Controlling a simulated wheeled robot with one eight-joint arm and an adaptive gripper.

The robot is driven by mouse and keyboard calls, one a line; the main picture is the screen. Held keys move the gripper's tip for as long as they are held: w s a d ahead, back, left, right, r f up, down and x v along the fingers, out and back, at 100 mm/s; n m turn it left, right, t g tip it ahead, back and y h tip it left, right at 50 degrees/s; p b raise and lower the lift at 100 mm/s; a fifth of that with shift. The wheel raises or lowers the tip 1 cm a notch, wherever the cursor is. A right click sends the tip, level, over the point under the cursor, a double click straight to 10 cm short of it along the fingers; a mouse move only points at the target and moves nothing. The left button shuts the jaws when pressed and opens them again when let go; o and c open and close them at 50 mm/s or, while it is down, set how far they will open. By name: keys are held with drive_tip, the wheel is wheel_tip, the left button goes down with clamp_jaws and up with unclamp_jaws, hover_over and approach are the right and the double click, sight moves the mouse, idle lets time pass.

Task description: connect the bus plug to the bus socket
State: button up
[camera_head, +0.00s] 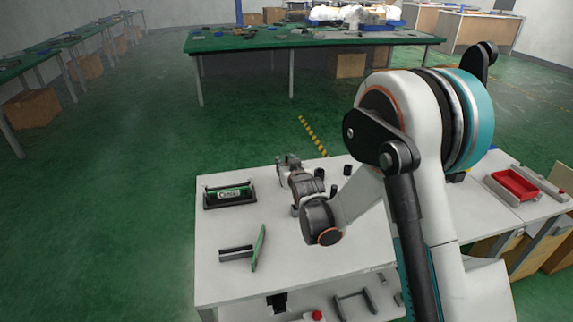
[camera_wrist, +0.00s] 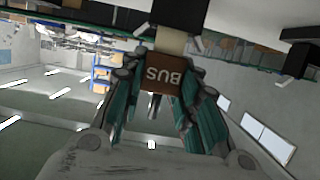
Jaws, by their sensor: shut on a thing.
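My gripper (camera_wrist: 158,78) is shut on a brown block lettered BUS (camera_wrist: 163,75), the bus plug, in the wrist view. The lettering appears upside down, and the teal-sided fingers press on both sides of the block. A cream piece (camera_wrist: 171,41) sits directly beyond the block, by a dark bar; I cannot tell whether they touch. In the head view my gripper (camera_head: 288,170) is over the far part of the white table, and the plug is too small to make out. I cannot surely identify the bus socket in either view.
On the white table (camera_head: 215,280) a black unit with a green and white face (camera_head: 229,194) stands left of my gripper. An upright green panel (camera_head: 259,248) with a grey block (camera_head: 236,253) is nearer. A red tray (camera_head: 515,185) lies at the right.

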drive_tip(key=o, duration=1)
drive_tip(key=shift+s, duration=0.15)
drive_tip(key=v, duration=1.1)
drive_tip(key=shift+s+d, duration=0.15)
drive_tip(key=shift+s, duration=0.2)
drive_tip(key=shift+r, duration=0.1)
drive_tip(key=s+d+r+m+g+h, duration=0.2)
drive_tip(key=s+d+r+g+h, duration=0.1)
drive_tip(key=s+d+r, duration=0.8)
drive_tip(key=s+d+f+g, duration=0.1)
drive_tip(key=s+d, duration=0.2)
drive_tip(key=s, duration=0.4)
drive_tip(key=s+d+g, duration=0.1)
drive_tip(key=s+d, duration=0.2)
drive_tip(key=s, duration=0.4)
drive_tip(key=s+d+f+m+g+h, duration=0.1)
drive_tip(key=s+d+g, duration=0.1)
drive_tip(key=s, duration=0.6)
drive_tip(key=shift+d+f, duration=0.3)
drive_tip(key=shift+d, duration=0.2)
